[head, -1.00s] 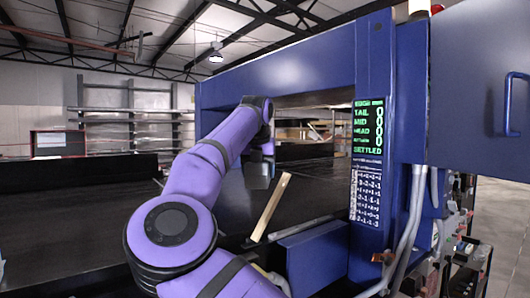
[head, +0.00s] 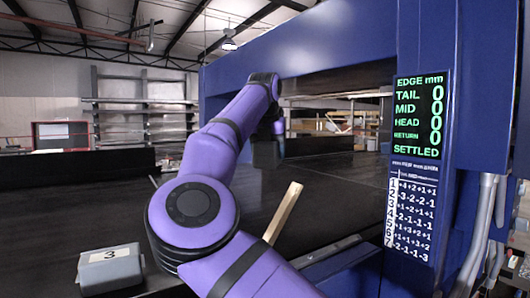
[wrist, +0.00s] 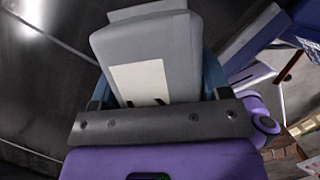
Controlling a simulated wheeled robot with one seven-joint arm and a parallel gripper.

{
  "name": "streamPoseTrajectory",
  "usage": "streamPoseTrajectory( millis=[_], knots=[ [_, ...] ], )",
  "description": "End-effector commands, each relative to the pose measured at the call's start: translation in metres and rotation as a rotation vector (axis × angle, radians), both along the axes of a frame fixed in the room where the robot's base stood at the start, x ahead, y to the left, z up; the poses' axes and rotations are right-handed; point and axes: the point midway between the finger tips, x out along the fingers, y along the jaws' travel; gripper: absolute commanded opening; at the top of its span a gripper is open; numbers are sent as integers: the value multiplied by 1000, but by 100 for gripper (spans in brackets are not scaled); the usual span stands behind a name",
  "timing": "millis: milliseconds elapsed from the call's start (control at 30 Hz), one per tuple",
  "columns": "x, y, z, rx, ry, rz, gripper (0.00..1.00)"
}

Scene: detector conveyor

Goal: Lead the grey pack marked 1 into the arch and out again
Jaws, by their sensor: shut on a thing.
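My gripper (wrist: 155,95) is shut on a grey pack (wrist: 150,45) with a white label (wrist: 140,82). Only a bit of the label's black mark shows above the gripper bar, so I cannot read the number. In the head view my gripper (head: 266,152) is at the arch's opening, above the black belt, and the held pack is hard to make out there. The blue arch (head: 300,55) spans the belt. Its panel (head: 419,118) reads TAIL, MID, HEAD and RETURN, each 0, and SETTLED.
Another grey pack marked 3 (head: 110,268) lies on the belt at lower left. A pale wooden bar (head: 283,213) slants up beside my arm. A printed number chart (head: 411,215) hangs under the panel. Shelves (head: 145,110) stand behind. The belt (head: 90,210) at left is largely clear.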

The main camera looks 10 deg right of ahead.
Motion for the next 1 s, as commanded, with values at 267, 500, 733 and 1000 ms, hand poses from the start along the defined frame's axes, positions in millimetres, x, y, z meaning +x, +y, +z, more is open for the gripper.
streamPoseTrajectory(
  millis=[267, 500, 733, 1000],
  knots=[
    [10, -30, 1, 3, 0, 0, 33],
    [20, -56, 1, 3, -1, 1, 33],
    [29, -82, 0, 1, 0, 0, 33],
    [40, -111, 1, 1, 0, 0, 33]
  ],
)
